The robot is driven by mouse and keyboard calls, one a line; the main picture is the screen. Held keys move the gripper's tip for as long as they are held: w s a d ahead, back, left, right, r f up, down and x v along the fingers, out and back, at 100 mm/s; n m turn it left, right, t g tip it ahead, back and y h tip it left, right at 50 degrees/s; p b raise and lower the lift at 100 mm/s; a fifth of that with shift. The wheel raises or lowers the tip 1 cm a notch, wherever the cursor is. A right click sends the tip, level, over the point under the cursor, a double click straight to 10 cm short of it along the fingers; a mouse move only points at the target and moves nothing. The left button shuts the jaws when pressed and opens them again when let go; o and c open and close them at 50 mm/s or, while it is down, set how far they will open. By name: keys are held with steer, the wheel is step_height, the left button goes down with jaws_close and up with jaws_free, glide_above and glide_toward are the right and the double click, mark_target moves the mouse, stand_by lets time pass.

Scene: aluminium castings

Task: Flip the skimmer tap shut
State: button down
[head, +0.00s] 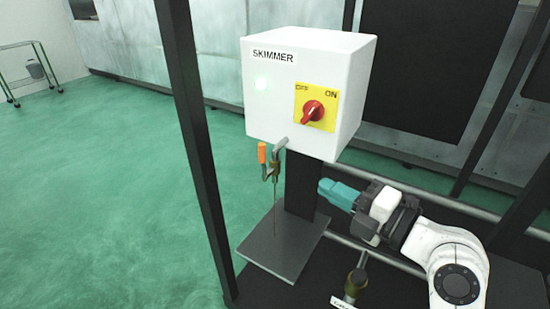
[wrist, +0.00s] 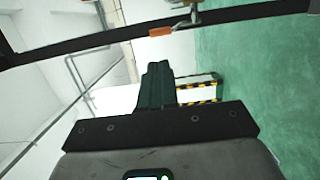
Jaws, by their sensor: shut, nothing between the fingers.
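A thin brown line, seemingly a stream, runs from the spout to a grey plate (head: 258,252).
A dark post (head: 187,130) stands left of the tap. Green floor lies open at left.

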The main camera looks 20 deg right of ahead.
steer(key=shift+w, duration=0.1)
steer(key=p, duration=0.4)
glide_toward(263, 163)
steer(key=w+a+r, duration=0.2)
steer(key=w, duration=0.3)
steer(key=shift+w+a+p, duration=0.2)
steer(key=shift+w+p, duration=0.1)
steer(key=shift+w, duration=0.4)
steer(key=shift+r, duration=0.1)
